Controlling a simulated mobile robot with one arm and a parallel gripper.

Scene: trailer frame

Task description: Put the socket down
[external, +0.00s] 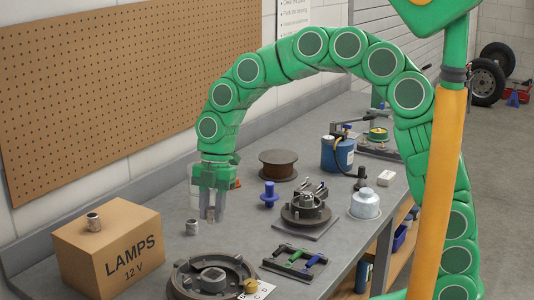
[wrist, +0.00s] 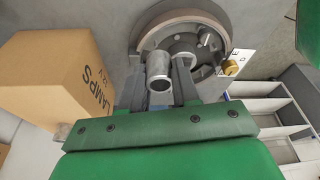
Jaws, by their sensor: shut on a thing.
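My gripper (external: 211,215) points down over the bench, its fingertips low near the bench top. A short metal socket (external: 192,227) shows just left of the fingertips.
A round flanged hub (external: 188,285) lies in front, near a brass cylinder (external: 250,286) on a white card. A blue knob (external: 269,195), a brown spool (external: 278,164) and a fixture (external: 306,208) stand to the right. Bare bench top (external: 240,232) lies right of the fingertips.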

